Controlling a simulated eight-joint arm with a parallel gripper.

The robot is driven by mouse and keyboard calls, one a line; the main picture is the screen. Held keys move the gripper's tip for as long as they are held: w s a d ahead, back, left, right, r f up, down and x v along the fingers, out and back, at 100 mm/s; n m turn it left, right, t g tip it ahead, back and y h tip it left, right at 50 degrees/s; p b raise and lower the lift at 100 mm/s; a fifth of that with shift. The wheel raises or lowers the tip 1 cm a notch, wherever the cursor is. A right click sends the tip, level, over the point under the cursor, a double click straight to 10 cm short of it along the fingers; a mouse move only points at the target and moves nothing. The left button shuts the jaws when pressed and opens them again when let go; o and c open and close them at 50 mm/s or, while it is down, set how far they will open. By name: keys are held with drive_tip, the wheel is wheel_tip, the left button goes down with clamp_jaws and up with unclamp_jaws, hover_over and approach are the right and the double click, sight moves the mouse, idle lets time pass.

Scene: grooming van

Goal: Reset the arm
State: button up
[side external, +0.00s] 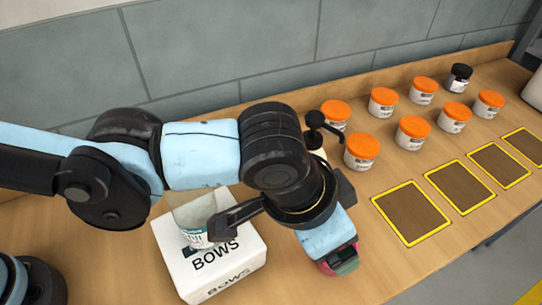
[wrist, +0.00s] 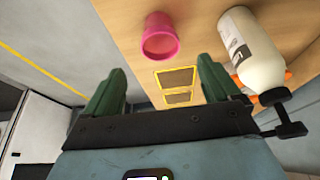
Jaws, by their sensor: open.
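My gripper (side external: 346,264) hangs over the front of the wooden counter, to the right of the BOWS box, in the side view. In the wrist view its two green fingers (wrist: 161,68) stand wide apart with nothing between their tips. A pink cup (wrist: 160,42) stands on the counter beyond the fingers; in the side view only a sliver of pink (side external: 325,268) shows beside the gripper. A white pump bottle (wrist: 252,50) is beyond the right finger; in the side view my arm mostly hides it, leaving the black pump head (side external: 316,119).
A white BOWS box (side external: 225,270) with an open container (side external: 195,222) on top sits under my arm. Several orange-lidded jars (side external: 361,151) and a black-lidded jar (side external: 458,78) stand toward the wall. Yellow-framed brown pads (side external: 410,215) lie bare at right. The front counter right of my gripper is clear.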

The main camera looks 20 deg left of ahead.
drive_tip(key=shift+s+a+r, duration=0.1)
drive_tip(key=shift+r, duration=0.1)
drive_tip(key=w+a+r+n+t+h, duration=0.2)
drive_tip(key=w+a+r+n+t, duration=0.45)
drive_tip(key=w+r, duration=0.7)
drive_tip(key=a+f+y, duration=0.3)
drive_tip(key=a, duration=1.6)
drive_tip(key=s+a+f+n+g+y, duration=0.1)
drive_tip(key=s+a+f, duration=0.3)
drive_tip(key=a, duration=0.4)
drive_tip(key=s+a+f+n+g+y, duration=0.1)
drive_tip(key=s+a+f, duration=0.3)
drive_tip(key=a, duration=0.4)
drive_tip(key=shift+s+f, duration=0.35)
drive_tip(key=shift+s, duration=0.5)
